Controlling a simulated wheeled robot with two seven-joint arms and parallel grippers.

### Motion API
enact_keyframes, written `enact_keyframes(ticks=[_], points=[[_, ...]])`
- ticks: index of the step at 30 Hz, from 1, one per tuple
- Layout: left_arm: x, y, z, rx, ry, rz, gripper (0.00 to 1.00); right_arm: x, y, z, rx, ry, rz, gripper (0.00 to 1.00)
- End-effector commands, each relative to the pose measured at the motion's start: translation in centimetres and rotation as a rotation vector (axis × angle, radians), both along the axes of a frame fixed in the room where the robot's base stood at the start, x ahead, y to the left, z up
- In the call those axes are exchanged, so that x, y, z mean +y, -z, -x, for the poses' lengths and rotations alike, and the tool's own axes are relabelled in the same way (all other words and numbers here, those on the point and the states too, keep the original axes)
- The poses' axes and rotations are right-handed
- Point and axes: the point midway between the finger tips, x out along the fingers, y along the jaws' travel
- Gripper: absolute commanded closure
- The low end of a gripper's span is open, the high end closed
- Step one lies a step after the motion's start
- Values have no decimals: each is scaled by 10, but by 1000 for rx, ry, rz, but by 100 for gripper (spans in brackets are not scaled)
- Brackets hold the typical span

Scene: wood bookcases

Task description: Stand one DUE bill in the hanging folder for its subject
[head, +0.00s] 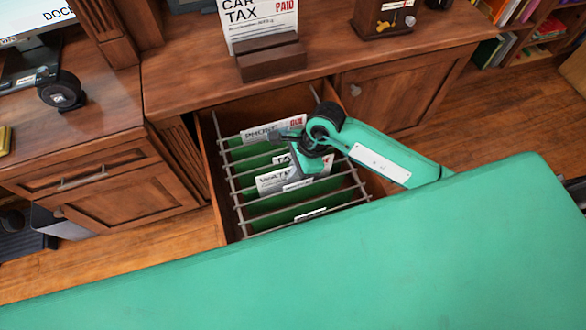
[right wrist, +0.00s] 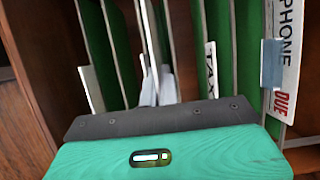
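An open wooden drawer (head: 374,184) holds green hanging folders (head: 262,205) on grey rods. A white bill whose heading ends in TAX (head: 270,184) stands upright among them; its lower part is hidden. My right gripper (head: 297,168) reaches down over it. In the right wrist view its two fingers (right wrist: 157,88) are close together on the edge-on white sheet (right wrist: 150,40). A TAX folder label (right wrist: 211,70) is behind that sheet. A PHONE bill marked DUE (head: 272,130) stands at the back of the drawer, also seen in the wrist view (right wrist: 287,55). My left gripper is not in view.
A CAR TAX card marked PAID (head: 258,18) stands in a wooden holder (head: 272,60) on the cabinet top. More white labels (head: 311,214) show towards the drawer's front. The drawer's side wall (right wrist: 40,65) is close to the gripper.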

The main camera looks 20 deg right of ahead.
Motion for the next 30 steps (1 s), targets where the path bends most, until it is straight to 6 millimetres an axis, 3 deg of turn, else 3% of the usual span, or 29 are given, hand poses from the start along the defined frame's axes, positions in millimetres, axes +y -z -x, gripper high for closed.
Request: enact_keyframes(ticks=[5, 9, 20, 23, 30], points=[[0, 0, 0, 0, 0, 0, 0, 0, 0, 0, 0, 0, 0, 100], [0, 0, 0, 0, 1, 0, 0, 0, 0, 0, 0, 0, 0, 73], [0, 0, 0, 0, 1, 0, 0, -2, -4, 0, -2, 0, 0, 73], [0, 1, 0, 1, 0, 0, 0, -7, -14, -1, -4, -1, 1, 73], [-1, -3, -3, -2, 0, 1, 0, -27, -63, -2, -6, -1, 2, 73]])
